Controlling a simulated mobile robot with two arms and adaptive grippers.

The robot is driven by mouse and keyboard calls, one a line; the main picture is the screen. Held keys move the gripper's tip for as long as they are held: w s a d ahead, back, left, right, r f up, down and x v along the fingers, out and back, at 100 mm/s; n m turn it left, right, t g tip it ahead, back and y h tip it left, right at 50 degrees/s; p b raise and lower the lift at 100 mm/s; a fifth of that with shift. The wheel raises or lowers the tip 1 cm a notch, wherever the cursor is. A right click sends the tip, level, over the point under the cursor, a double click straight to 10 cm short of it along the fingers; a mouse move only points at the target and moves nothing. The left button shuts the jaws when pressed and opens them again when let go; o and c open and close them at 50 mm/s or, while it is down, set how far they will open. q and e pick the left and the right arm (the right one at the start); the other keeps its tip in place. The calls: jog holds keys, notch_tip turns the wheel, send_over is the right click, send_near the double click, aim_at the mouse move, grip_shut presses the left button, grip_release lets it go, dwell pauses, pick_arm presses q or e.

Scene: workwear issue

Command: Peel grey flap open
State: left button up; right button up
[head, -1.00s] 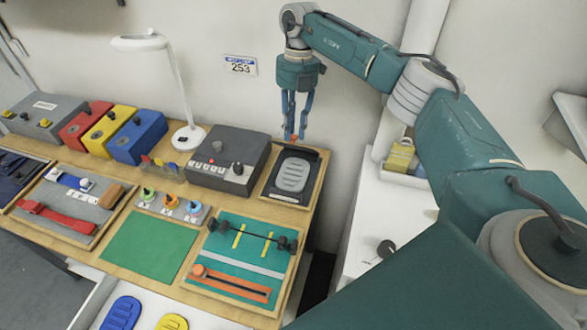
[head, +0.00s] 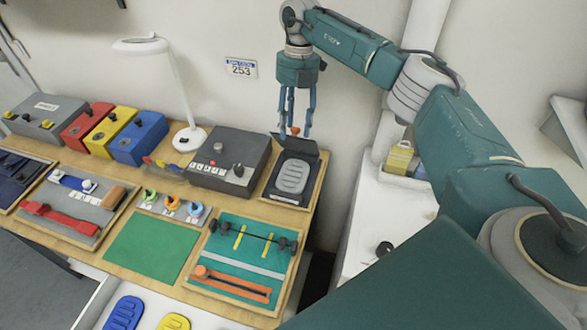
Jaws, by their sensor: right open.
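The dark grey flap (head: 304,147) stands raised at the back of a wooden-edged tray (head: 288,199) at the table's right end. In front of it in the tray lies a black pad with a ribbed light grey oval (head: 292,176). My right gripper (head: 295,134) points down at the flap's upper edge, its long blue fingers apart. The fingertips overlap the flap's top in the picture; I cannot tell whether they touch it. A small orange spot shows at the fingertips. My left gripper is not in view.
A grey control box (head: 229,160) stands just left of the tray. A teal board (head: 245,260) with a black bar and orange strap lies in front. A white lamp (head: 178,95) stands farther left. A white surface (head: 350,235) lies right, across a gap.

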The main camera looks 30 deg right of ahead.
notch_tip(320, 180, up, 8)
jog(key=s+a+p, duration=0.1)
jog(key=p, duration=0.4)
jog(key=shift+f+p, duration=0.25)
jog(key=shift+p, duration=0.05)
jog(key=shift+s+a, duration=0.1)
dwell(0.3)
